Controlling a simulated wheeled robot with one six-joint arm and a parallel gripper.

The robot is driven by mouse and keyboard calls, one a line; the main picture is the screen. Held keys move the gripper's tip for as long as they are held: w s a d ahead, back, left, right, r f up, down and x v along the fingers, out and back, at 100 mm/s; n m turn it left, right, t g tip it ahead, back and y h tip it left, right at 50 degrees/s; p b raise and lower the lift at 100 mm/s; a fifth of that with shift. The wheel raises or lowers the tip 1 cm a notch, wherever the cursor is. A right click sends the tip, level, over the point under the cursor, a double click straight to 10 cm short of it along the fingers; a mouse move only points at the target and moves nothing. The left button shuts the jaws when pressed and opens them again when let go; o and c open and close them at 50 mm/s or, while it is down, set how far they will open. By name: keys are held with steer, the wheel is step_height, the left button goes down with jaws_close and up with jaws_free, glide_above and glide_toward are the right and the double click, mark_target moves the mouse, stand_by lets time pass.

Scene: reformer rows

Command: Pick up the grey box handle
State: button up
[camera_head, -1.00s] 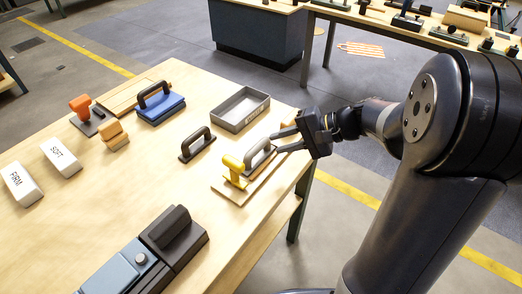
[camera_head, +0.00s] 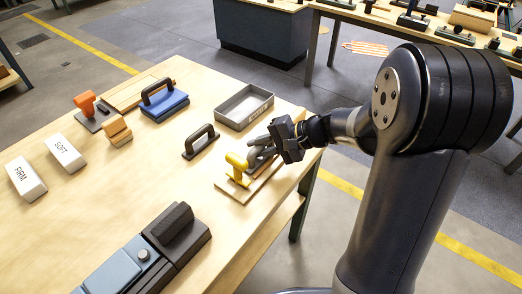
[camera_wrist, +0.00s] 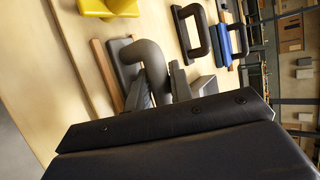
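The grey box handle (camera_head: 254,158) is a grey loop grip at the right edge of the workbench, beside a yellow handle (camera_head: 237,164) on a light wooden board. In the wrist view its rounded grey bar (camera_wrist: 150,62) runs between my two fingers. My gripper (camera_head: 263,147) reaches in from the right, its fingers on either side of the bar and appearing to touch it. In the wrist view my gripper (camera_wrist: 160,88) has only a narrow gap, which the bar fills. The handle still appears to be at the board; its underside is hidden.
A grey open tray (camera_head: 244,122) lies behind, and a black handle (camera_head: 201,141) stands to the left. A blue block with a black handle (camera_head: 164,106) is farther left. A dark boxed unit (camera_head: 176,235) sits at the front.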

jaws_close()
